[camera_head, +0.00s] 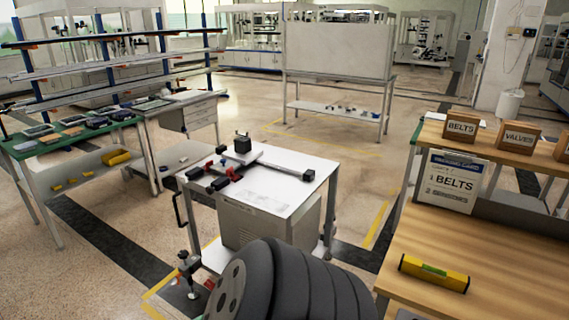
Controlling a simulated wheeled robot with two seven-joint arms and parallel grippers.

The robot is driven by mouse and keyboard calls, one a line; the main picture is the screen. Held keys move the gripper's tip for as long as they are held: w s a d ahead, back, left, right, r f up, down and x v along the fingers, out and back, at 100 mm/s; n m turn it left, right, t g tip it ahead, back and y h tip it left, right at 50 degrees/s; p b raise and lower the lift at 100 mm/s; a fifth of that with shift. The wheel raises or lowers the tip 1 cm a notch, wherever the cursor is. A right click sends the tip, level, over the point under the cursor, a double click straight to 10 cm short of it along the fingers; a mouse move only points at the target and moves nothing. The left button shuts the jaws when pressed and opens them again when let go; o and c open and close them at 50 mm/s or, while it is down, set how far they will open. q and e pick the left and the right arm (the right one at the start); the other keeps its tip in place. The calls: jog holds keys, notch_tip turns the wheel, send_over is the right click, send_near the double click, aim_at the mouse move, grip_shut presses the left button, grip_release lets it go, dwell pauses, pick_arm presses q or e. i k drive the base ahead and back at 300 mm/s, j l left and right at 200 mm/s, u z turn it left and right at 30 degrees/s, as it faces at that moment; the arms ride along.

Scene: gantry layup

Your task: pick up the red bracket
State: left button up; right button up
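Several small red parts sit among black and silver pieces on the white top of a cart (300,187) in the middle of the view. One red part (221,149) is towards the back left, and another red part (236,175) is nearer the front. They are too small for me to tell which is the red bracket. Black bars, a silver bar and a black block (242,144) lie close around them.
A dark ribbed form (300,285) fills the bottom middle. A wooden bench at right holds a yellow level (434,272), a BELTS sign (451,182) and labelled boxes (461,126). A green-topped table (70,142) and bar rack stand left. Floor is open behind the cart.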

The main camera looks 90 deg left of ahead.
aim_at(211, 162)
jog(key=u, duration=3.3)
